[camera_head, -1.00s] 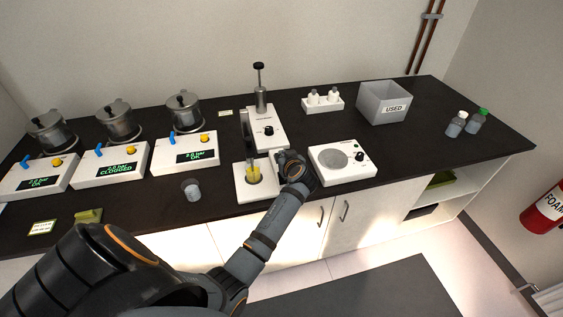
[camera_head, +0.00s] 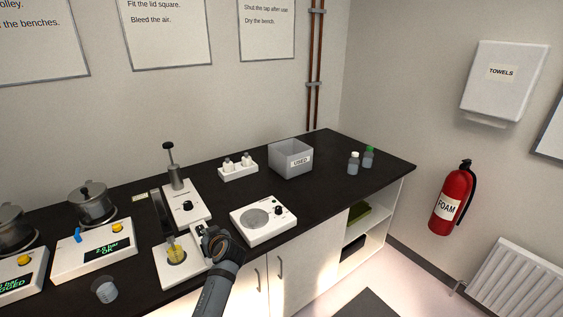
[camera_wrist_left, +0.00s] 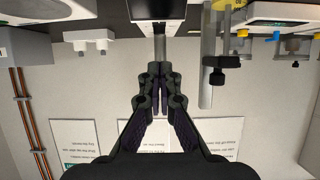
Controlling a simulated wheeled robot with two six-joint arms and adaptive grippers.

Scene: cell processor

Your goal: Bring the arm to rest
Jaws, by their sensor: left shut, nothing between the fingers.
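My left gripper (camera_head: 205,234) is at the front of the bench, between the white stand with the yellow piece (camera_head: 176,253) and the white round-plate device (camera_head: 264,221). In the left wrist view the same gripper (camera_wrist_left: 161,78) is shut and empty, its fingers together. That view is upside down, with the wall posters (camera_wrist_left: 150,138) at the bottom and a metal post (camera_wrist_left: 160,45) beyond the fingertips. In the head view the fingertips are small and partly hidden by the wrist. My right gripper is not in view.
A tall grey bar (camera_head: 160,214) rises at the stand, close to my gripper. A plunger device (camera_head: 186,204), a white bottle rack (camera_head: 239,171), a grey USED bin (camera_head: 291,160) and two bottles (camera_head: 361,160) stand further back. The bench's right end (camera_head: 385,172) has free room.

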